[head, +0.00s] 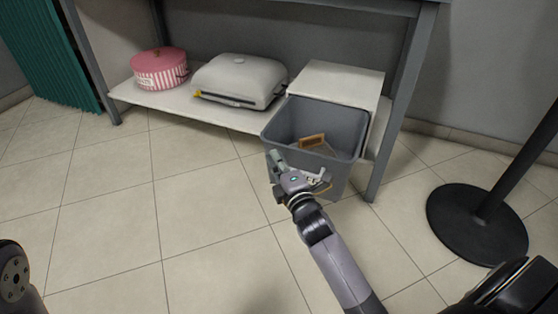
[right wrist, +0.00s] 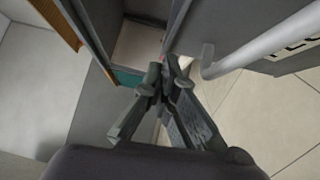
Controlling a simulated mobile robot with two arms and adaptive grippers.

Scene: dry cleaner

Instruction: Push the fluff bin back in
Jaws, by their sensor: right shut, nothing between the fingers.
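The fluff bin (head: 345,176) is an open-topped grey bin. It juts out from under a white box-like housing (head: 340,78) at the right end of a low shelf. A small brown-orange piece (head: 312,141) lies inside it. My right gripper (head: 274,158) is shut and empty at the bin's front left side. Whether it touches the bin is unclear. In the right wrist view the shut fingers (right wrist: 165,78) point toward grey panels, with a pale bar handle (right wrist: 250,48) beside them; part of the bin's front is hidden by the gripper. My left gripper is out of view.
The white shelf (head: 150,98) holds a pink striped round box (head: 160,70) and a grey-white case (head: 238,80). A grey table leg (head: 390,130) stands right of the bin. A black post base (head: 475,225) stands farther right. Tiled floor in front is clear.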

